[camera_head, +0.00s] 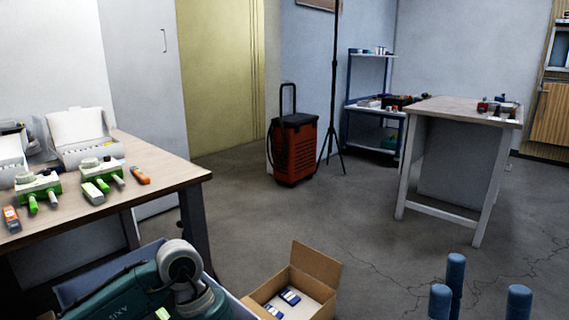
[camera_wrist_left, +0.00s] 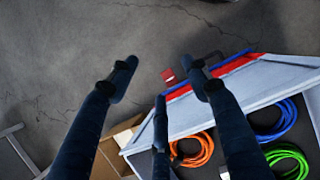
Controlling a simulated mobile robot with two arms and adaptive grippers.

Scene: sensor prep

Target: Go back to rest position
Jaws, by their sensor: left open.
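My right gripper (camera_head: 477,280) is at the bottom right of the head view. Its dark blue fingers point up and stand apart, with nothing between them. My left gripper (camera_wrist_left: 160,88) shows in the left wrist view. Its dark fingers are spread and empty, over the grey floor and the edge of a pale tray (camera_wrist_left: 185,122). In the head view my teal arm is at the bottom left, but the left gripper's fingers are not seen there.
An open cardboard box (camera_head: 316,262) with blue-and-white items stands on the floor. The pale tray holds orange cable (camera_wrist_left: 192,150), blue cable (camera_wrist_left: 272,120) and green cable (camera_wrist_left: 288,163). A wooden table (camera_head: 165,176) is at left, another table (camera_head: 450,108) at right. A red-black wheeled case (camera_head: 294,150) stands behind.

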